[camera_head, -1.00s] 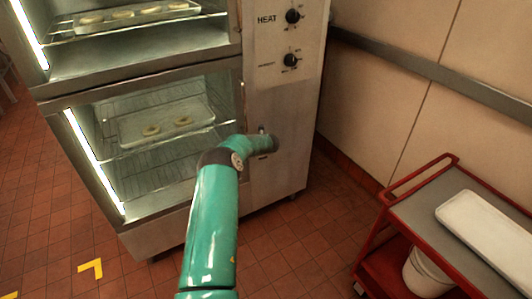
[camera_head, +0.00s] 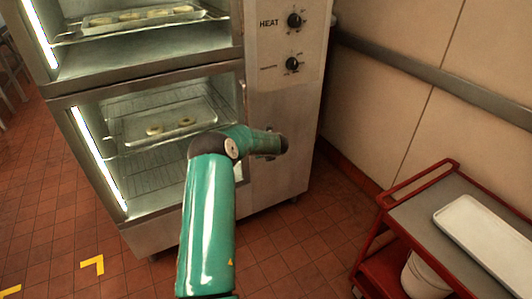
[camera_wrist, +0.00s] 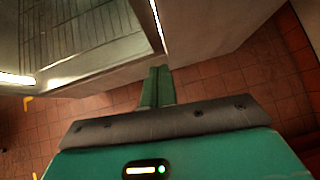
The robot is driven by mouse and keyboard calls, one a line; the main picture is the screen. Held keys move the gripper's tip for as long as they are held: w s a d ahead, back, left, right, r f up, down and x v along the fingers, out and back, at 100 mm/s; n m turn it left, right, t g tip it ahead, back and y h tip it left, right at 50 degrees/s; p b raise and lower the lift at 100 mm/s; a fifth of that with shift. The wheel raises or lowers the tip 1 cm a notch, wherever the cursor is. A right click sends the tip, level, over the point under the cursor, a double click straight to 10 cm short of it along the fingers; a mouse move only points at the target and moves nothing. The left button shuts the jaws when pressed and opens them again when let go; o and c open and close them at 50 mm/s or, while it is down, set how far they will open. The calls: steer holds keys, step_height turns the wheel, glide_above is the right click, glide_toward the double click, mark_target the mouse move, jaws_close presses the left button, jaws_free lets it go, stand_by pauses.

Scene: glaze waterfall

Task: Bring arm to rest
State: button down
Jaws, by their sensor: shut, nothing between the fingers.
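My gripper (camera_wrist: 157,86) shows in the wrist view with its two green fingers side by side and shut, with nothing between them. It hangs above the tiled floor, close to the metal front of the cabinet. In the head view my green arm rises from the bottom middle and bends right at the elbow, its far end in front of the cabinet's right panel. My gripper cannot be made out there.
The proofing cabinet (camera_head: 150,72) stands ahead, with trays of ring-shaped dough (camera_head: 152,130) on its racks and knobs (camera_head: 293,64) at its right. A red cart (camera_head: 420,174) with a white tray (camera_head: 490,238) stands at the right.

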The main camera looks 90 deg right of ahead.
steer(key=shift+v, duration=1.35)
steer(key=shift+s, duration=0.1)
